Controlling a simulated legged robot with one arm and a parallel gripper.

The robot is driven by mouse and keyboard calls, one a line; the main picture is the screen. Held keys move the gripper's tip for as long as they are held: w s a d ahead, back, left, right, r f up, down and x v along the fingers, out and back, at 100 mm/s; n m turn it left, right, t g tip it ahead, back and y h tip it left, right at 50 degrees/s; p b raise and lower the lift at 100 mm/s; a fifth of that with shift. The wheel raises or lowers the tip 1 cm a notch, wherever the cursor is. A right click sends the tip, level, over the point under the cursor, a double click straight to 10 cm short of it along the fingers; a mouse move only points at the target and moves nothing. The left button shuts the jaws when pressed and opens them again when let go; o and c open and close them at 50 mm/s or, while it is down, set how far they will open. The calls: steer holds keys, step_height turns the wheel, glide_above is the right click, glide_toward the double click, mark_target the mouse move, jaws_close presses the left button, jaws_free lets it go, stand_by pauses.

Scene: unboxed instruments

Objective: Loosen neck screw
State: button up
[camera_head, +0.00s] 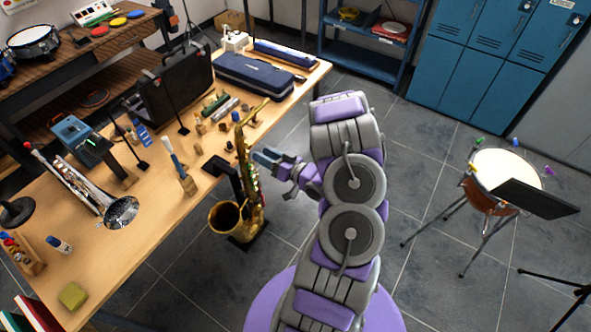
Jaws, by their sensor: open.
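A gold saxophone (247,165) stands upright on a black stand (246,240) at the right edge of the wooden table, its bell toward the lower left. Its neck curves at the top near the table's edge. The neck screw is too small to make out. My gripper (262,158) is open and points left at the upper body of the saxophone, close to it. I cannot tell whether the fingers touch it. My arm comes up from the bottom of the view, right of the saxophone.
The wooden table (130,235) holds a trumpet (90,195), an open black case (175,95), a blue case (253,76) and several small bottles and tools. Blue lockers (480,60) stand at the back right. A round stool-like drum (507,168) stands at right. The floor between is clear.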

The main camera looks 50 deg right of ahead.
steer(key=s+d, duration=0.1)
steer(key=s, duration=1.1)
steer(key=shift+f, duration=0.1)
steer(key=w+d+n+g+h, duration=0.4)
steer(key=w+d+g, duration=0.3)
steer(key=d+g, duration=0.1)
steer(key=a+r+m+g+h+b, duration=0.15)
steer(key=a+r+g+h, duration=0.3)
steer(key=r, duration=0.85)
steer(key=s+a+r+g+y, duration=0.1)
steer(key=s+a+g+y, duration=0.1)
steer(key=s+a, duration=0.5)
steer(key=s+a+r+n+g+y, duration=0.1)
steer(key=s+a, duration=0.6)
steer(key=a, duration=1)
steer(key=s+a+r+n+g+y, duration=0.1)
steer(key=s+a+r+g+y, duration=0.1)
steer(key=s+a+g+y, duration=0.2)
steer(key=s+a+b, duration=0.1)
steer(key=s+a, duration=0.2)
steer(key=a, duration=0.5)
steer(key=shift+r, duration=0.35)
